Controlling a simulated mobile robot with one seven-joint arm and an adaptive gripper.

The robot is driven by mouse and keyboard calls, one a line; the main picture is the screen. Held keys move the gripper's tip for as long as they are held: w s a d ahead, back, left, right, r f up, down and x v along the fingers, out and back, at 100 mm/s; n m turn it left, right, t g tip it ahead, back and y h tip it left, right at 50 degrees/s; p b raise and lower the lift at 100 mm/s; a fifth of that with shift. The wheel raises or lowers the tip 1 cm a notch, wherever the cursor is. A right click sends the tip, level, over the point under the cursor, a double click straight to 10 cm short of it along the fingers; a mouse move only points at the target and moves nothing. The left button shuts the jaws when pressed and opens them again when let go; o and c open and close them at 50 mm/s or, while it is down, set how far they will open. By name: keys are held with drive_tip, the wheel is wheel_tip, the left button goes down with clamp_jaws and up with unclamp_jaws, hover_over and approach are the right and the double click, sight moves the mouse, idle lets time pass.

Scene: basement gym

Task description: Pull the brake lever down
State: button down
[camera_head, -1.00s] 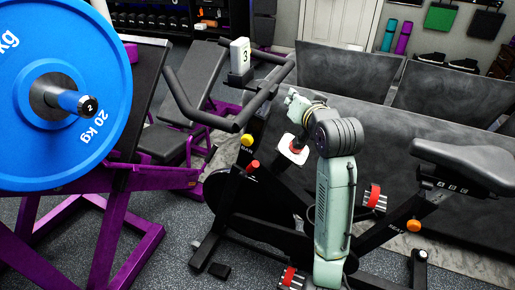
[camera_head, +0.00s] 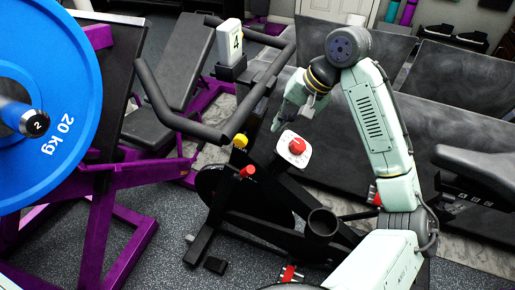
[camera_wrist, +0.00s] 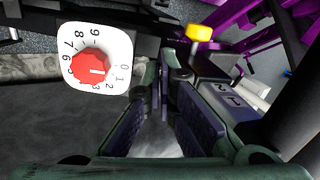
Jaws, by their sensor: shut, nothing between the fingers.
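The black exercise bike (camera_head: 262,215) stands in the middle of the head view. A short red-topped part (camera_head: 247,171) sticks up from its frame below the handlebar. It may be the brake lever; I cannot tell for sure. A yellow knob (camera_head: 240,141) sits just above it, and it also shows in the wrist view (camera_wrist: 199,33). A white dial plate with a red knob (camera_head: 297,146) is to the right; the wrist view shows its numbers (camera_wrist: 92,66). My gripper (camera_head: 278,122) is shut and empty, just above the dial plate, right of the yellow knob and apart from the red-topped part.
The saddle (camera_head: 480,165) is at the right. A blue 20 kg plate (camera_head: 70,130) and purple rack (camera_head: 95,225) fill the left. Grey floor is free at the front left.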

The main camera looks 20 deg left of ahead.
sight(245, 173)
drive_tip(key=shift+s, duration=0.1)
drive_tip(key=s+a+f+p, duration=0.1)
drive_tip(key=s+a+f, duration=0.1)
drive_tip(key=f, duration=0.3)
drive_tip(key=s+a+f, duration=0.2)
drive_tip(key=f, duration=0.3)
drive_tip(key=shift+a+p, duration=0.3)
drive_tip(key=shift+p, duration=0.1)
idle(0.3)
